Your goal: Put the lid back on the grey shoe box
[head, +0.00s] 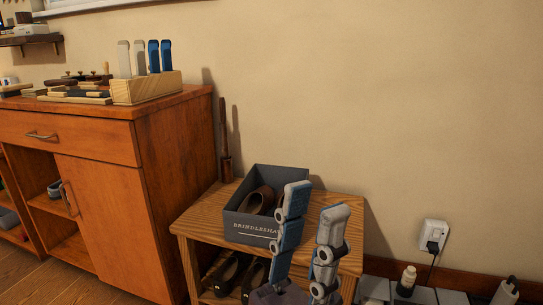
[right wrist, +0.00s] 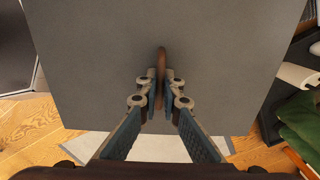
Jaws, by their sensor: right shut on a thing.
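The grey shoe box (head: 248,228), lettered on its front, stands open on a small wooden bench (head: 347,208). A brown shoe (head: 258,200) lies inside it. My left gripper (head: 317,200) is upright in front of the box's right side, its fingers apart with nothing between them; it hides part of the box. In the right wrist view my right gripper (right wrist: 161,82) is shut on a thin brown tab on a broad flat grey panel, which looks like the lid (right wrist: 215,50). The lid and the right gripper are not in the head view.
A wooden cabinet (head: 105,205) stands left of the bench, with a wooden holder (head: 147,89) on top. Dark shoes (head: 222,272) sit on the bench's lower shelf. A wall socket (head: 434,235) with a plug is at the right. Green cloth (right wrist: 301,122) lies at the right wrist view's right.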

